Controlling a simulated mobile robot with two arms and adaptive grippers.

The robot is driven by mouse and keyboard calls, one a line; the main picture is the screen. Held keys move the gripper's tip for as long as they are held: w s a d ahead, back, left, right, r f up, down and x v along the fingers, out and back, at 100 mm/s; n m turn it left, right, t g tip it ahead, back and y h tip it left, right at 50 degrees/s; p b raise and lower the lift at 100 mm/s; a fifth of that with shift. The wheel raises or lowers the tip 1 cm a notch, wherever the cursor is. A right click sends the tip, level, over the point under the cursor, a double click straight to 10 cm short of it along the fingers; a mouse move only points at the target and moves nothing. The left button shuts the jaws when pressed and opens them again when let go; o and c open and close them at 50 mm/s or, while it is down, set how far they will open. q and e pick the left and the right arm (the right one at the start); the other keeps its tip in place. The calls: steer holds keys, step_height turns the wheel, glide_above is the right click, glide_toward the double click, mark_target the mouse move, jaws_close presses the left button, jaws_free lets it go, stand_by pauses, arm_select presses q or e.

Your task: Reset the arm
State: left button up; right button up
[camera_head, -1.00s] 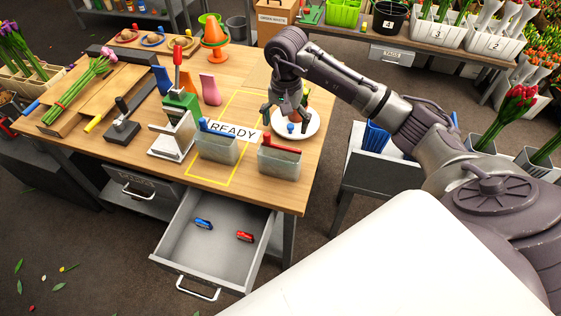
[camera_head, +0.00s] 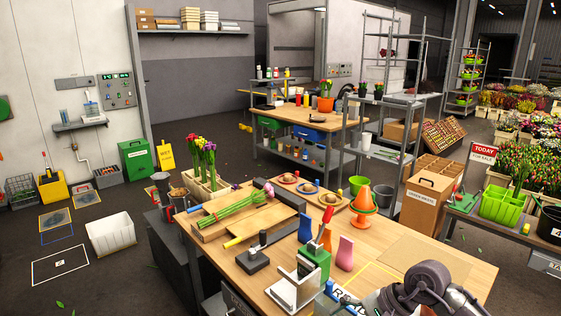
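Part of my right arm (camera_head: 428,285) shows at the bottom right of the head view, over the front right of the wooden worktable (camera_head: 455,264). Its gripper fingers are below the picture edge or hidden. My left arm and gripper are not in view. A bunch of green-stemmed tulips (camera_head: 228,207) with a pink head lies on a wooden board on the table. A green and white press-like device (camera_head: 300,283) with a red handle stands near the front. The READY label (camera_head: 343,296) is partly cut off.
An orange cone-shaped stack (camera_head: 363,200), pink (camera_head: 345,253) and blue (camera_head: 305,228) vase-like pieces stand on the table. Cardboard box (camera_head: 425,200) stands behind it. White crate (camera_head: 110,232) sits on the floor at left.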

steer(key=s+a+r+m+t+y, duration=0.2)
steer(key=a+r+m+t+y, duration=0.3)
steer(key=a+r+m+y, duration=0.55)
step_height(320, 180, up, 6)
steer(key=w+d+m+t+h, duration=0.1)
steer(key=d+m+t+h, duration=0.1)
steer(key=m+t, duration=0.8)
steer(key=s+d+f+m+h, duration=0.1)
steer(key=d+f+m+h, duration=0.65)
steer(key=m, duration=0.65)
steer(key=s+d+f+m+h, duration=0.1)
steer(key=d+f+m+h, duration=0.7)
steer(key=m, duration=0.6)
steer(key=s+a+f+m+g, duration=0.1)
steer(key=s+f+m+g, duration=0.5)
steer(key=s, duration=0.5)
steer(key=s+a+f+m+g, duration=0.1)
steer(key=s+f+m+g, duration=0.3)
steer(key=s+f+g, duration=0.55)
steer(key=s+f+t+b, duration=0.1)
steer(key=s+f, duration=0.1)
steer(key=f, duration=1.1)
steer(key=s+f+b, duration=0.1)
steer(key=s+f, duration=0.1)
steer(key=f, duration=1)
steer(key=s+d+f+g+b, duration=0.1)
steer(key=s+d+f, duration=0.2)
steer(key=s+f, duration=1.3)
steer(key=shift+f, duration=0.6)
